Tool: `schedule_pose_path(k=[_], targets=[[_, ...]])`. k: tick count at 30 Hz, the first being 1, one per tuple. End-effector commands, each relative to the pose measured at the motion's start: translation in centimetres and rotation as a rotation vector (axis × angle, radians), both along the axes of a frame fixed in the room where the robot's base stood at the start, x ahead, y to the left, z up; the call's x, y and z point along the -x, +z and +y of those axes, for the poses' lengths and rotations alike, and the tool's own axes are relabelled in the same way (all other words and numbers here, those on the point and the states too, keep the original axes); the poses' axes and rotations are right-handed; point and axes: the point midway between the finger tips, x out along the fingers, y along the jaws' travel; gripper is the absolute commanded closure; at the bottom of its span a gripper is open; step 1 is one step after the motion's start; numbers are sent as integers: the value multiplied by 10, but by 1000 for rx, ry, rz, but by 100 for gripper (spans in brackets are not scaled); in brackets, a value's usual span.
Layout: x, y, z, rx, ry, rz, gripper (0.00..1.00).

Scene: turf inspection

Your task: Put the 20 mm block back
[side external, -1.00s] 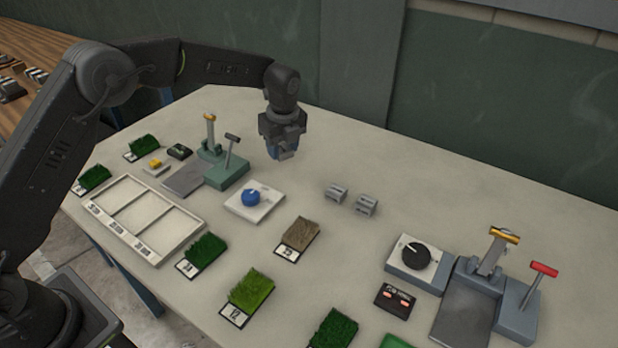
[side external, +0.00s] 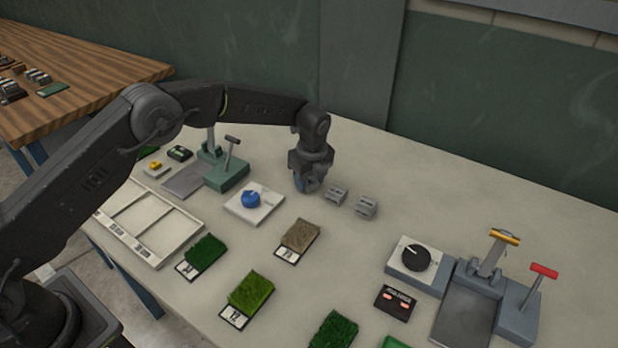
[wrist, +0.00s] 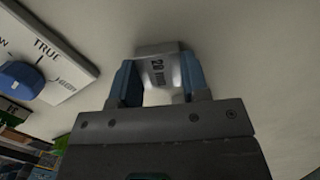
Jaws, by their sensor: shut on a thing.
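My gripper (side external: 308,184) is shut on the 20 mm block (wrist: 163,68), a grey metal block with dark lettering that shows between the blue fingertips in the wrist view (wrist: 160,85). In the side external view the gripper is low over the table, just left of two grey blocks. The nearer-left grey block (side external: 336,194) and the right grey block (side external: 365,207) stand in a row on the table. The held block is mostly hidden by the fingers in the side view, and I cannot tell whether it touches the table.
A white plate with a blue knob (side external: 251,199) lies left of my gripper. Turf samples (side external: 300,236) lie in front. A dial box (side external: 415,258) and a lever press (side external: 487,285) stand at the right. The table behind the blocks is clear.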

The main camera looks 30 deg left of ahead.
Motion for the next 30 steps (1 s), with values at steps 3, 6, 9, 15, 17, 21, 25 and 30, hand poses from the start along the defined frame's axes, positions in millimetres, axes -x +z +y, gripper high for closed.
schedule_pose_path(k=[3, 6, 9, 15, 17, 21, 25, 30], targets=[[0, -1, 0, 0, 0, -1, 94], [0, -3, 0, 0, 0, 0, 55], [0, -3, 0, 0, 0, 0, 46], [0, -3, 0, 0, 0, 0, 32], [0, -3, 0, 0, 0, 0, 32], [0, -2, 0, 0, 0, 0, 32], [0, 10, -1, 1, 0, -3, 32], [1, 43, -5, 2, -2, -4, 32]])
